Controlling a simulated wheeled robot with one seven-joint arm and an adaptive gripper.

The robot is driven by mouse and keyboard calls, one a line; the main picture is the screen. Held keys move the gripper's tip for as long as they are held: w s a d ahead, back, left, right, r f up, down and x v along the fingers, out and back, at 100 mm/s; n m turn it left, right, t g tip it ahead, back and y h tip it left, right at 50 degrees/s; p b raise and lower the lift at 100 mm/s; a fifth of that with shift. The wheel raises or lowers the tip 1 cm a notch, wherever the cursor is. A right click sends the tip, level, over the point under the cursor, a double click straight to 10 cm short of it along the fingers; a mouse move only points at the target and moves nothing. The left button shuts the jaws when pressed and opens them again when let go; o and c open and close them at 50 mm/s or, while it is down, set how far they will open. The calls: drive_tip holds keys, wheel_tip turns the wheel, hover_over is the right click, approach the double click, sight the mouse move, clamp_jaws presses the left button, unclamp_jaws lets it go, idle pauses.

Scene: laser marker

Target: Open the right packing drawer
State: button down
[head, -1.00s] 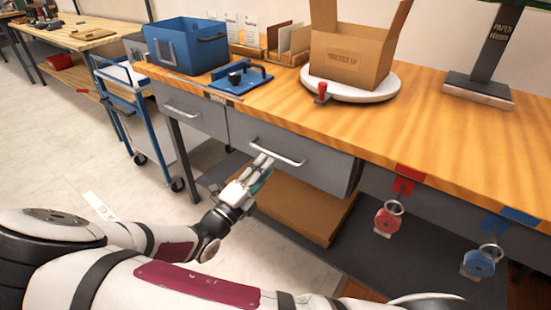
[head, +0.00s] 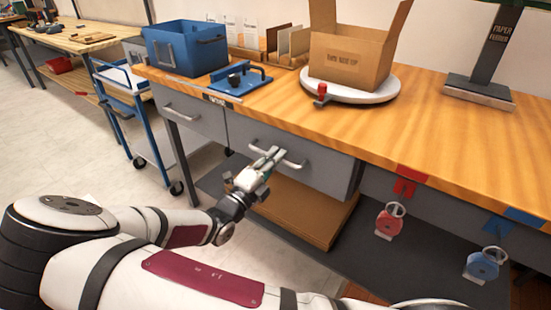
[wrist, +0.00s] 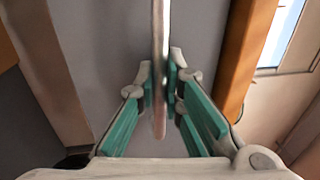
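The right packing drawer (head: 325,178) is a grey drawer under the wooden bench top, and its front looks closed. Its pale bar handle (head: 293,163) runs across the front. My gripper (head: 268,156) is at the left-middle part of this handle and hides some of it. In the wrist view the handle (wrist: 160,112) runs upright between the fingertips of my gripper (wrist: 160,75). The fingertips sit close against both sides of the bar, with hardly any gap. The grey drawer front (wrist: 105,40) lies behind them.
A second grey drawer (head: 190,113) is to the left. A brown board or box (head: 310,215) lies below the right drawer. A blue cart (head: 135,120) stands left; floor in front is open.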

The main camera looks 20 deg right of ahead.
drive_tip(key=r+p+v, duration=0.2)
drive_tip(key=p+v, duration=0.1)
drive_tip(key=v, duration=1)
drive_tip(key=r+p+v, duration=0.3)
drive_tip(key=p+v, duration=0.1)
drive_tip(key=v, duration=0.9)
drive_tip(key=shift+s+a, duration=0.3)
drive_tip(key=c, duration=1.7)
unclamp_jaws()
drive_tip(key=v, duration=1.2)
